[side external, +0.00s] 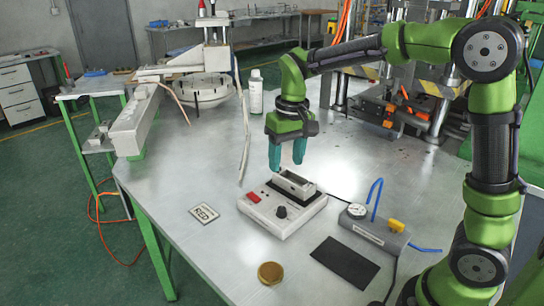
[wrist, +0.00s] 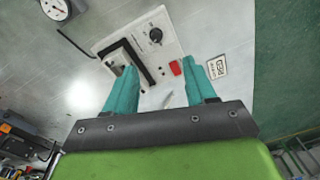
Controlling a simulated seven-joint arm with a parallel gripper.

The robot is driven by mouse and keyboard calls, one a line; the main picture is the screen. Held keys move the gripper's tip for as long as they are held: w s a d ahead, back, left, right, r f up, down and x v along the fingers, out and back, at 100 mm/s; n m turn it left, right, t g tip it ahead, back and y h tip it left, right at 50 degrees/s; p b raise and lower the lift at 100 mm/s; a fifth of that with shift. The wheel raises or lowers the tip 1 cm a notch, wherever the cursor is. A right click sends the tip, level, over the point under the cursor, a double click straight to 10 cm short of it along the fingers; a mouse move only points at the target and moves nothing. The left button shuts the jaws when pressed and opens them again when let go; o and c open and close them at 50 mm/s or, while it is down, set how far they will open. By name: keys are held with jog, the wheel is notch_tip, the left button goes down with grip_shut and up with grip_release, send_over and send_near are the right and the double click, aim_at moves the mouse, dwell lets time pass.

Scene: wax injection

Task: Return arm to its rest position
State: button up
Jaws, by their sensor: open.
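My gripper (side external: 287,164) hangs pointing down above the white control box, with a visible gap between its teal fingers. In the wrist view the fingers (wrist: 160,72) stand apart with nothing held between them. The white control box (side external: 262,212) has a red switch, a black knob and an open-topped metal holder (side external: 294,185) on top. The fingertips look just above and behind this holder, apart from it. The box also shows beyond the fingers in the wrist view (wrist: 178,48).
A white bottle (side external: 256,92) stands behind. Machinery (side external: 405,112) fills the back right. Open space lies above the table.

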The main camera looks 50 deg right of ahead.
jog(key=s+r+t, duration=0.2)
jog(key=s+t, duration=0.1)
jog(key=s, duration=0.5)
jog(key=s+a+r+m+t+y, duration=0.1)
jog(key=s+r+t, duration=0.1)
jog(key=s, duration=0.6)
jog(key=shift+s+a+r+t+y, duration=0.15)
jog(key=shift+s+r+t+y, duration=0.15)
jog(key=shift+t, duration=0.5)
